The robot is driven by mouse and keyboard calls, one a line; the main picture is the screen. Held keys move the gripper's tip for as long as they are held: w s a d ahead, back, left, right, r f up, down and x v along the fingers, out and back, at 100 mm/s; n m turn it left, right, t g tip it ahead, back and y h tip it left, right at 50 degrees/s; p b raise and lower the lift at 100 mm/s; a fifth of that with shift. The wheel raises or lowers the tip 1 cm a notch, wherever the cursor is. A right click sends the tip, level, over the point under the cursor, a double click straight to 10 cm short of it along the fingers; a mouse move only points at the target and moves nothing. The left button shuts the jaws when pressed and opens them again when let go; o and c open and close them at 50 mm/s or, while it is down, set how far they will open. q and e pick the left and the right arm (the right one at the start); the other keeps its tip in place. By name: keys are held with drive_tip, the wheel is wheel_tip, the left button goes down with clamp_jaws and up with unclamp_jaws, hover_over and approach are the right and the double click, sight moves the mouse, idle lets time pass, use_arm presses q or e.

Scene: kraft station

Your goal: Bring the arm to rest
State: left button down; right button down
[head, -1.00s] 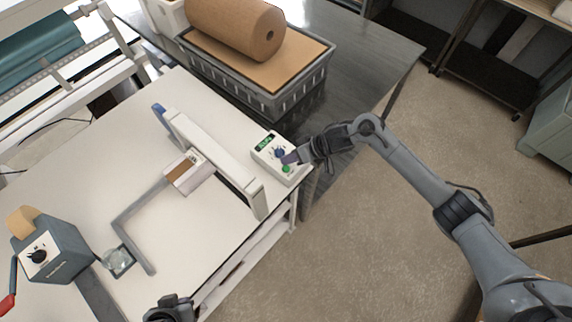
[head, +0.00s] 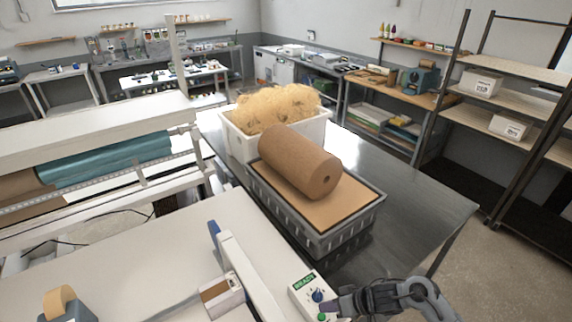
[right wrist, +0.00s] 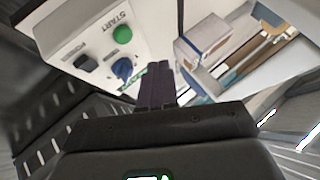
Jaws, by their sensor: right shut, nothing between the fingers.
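My right gripper (head: 335,307) is at the bottom of the head view, its fingers shut and empty. Its fingertips are close to a white control box (head: 299,289) with a green display, a blue knob (head: 317,296) and a green button (head: 322,317). In the right wrist view the shut dark purple fingers (right wrist: 156,85) point at the same panel. There the green START button (right wrist: 122,34), the blue knob (right wrist: 122,68) and a black switch (right wrist: 86,62) show left of the fingers. I cannot tell whether the fingertips touch the box. My left gripper is out of view.
A grey crate (head: 330,232) with a brown paper roll (head: 300,162) stands on the dark metal table (head: 420,208). A white bin (head: 236,140) of shredded paper is behind it. A small carton (head: 222,297) lies on the white bench (head: 120,255). Shelving (head: 500,120) stands at right.

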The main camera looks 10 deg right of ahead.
drive_tip(key=s+a+f+g+y+p, duration=0.15)
drive_tip(key=s+a+f, duration=0.25)
drive_tip(key=s+f, duration=0.45)
drive_tip(key=s+a+r+m+t+p, duration=0.2)
drive_tip(key=s+a+r+m, duration=0.15)
drive_tip(key=s+a, duration=0.8)
drive_tip(key=s+d+r+n+h+p, duration=0.1)
drive_tip(key=s+d+r+h, duration=0.3)
drive_tip(key=d, duration=0.6)
drive_tip(key=s+d+r+n+h, duration=0.1)
drive_tip(key=s+d+r+h, duration=0.3)
drive_tip(key=d+r, duration=0.5)
drive_tip(key=shift+d+r+g+h+p, duration=0.35)
drive_tip(key=shift+d+g+h, duration=0.1)
drive_tip(key=shift+h, duration=0.2)
drive_tip(key=shift+a, duration=0.1)
